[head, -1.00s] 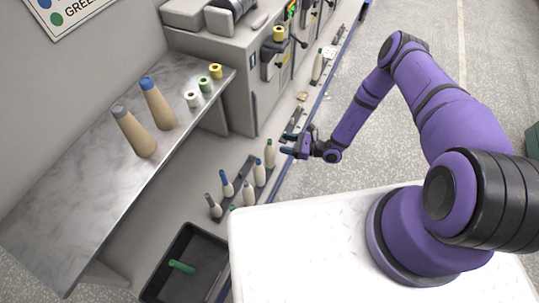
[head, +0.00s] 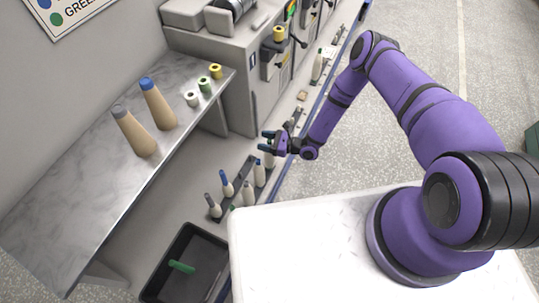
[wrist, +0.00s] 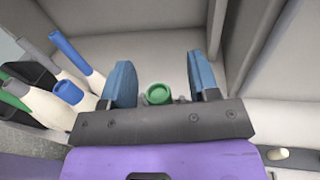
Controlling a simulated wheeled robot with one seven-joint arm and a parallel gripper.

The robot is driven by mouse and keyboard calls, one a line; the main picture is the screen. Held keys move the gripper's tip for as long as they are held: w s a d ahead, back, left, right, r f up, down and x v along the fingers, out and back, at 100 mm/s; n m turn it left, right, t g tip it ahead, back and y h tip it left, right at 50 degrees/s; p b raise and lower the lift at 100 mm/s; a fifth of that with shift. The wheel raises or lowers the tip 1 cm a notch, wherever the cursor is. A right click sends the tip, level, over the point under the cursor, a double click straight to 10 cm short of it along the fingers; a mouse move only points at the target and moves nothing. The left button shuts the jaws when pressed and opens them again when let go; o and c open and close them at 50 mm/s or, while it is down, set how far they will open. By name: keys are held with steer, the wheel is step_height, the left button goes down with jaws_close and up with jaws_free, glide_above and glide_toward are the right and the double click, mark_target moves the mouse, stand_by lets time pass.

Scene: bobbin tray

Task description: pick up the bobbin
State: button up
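Several pale bobbins with coloured tips stand in a dark rack on the low ledge; one blue-tipped bobbin (head: 227,185) is at its left side. My gripper (head: 266,141) is over the far end of the rack, at the green-tipped bobbin there, which it partly hides in the head view. In the wrist view my gripper (wrist: 160,85) is open. The green tip of a bobbin (wrist: 158,93) shows between the two blue fingers, with a gap on each side. Whether the fingertips reach down around it, I cannot tell.
Other bobbins (wrist: 68,92) lean close to the left finger in the wrist view. A black bin (head: 165,285) with a green bobbin (head: 181,267) stands in front. A marble shelf (head: 80,190) holds two large cones and small spools. The machine (head: 225,80) stands behind.

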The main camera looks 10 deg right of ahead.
jaws_close()
steer(key=shift+r, duration=0.1)
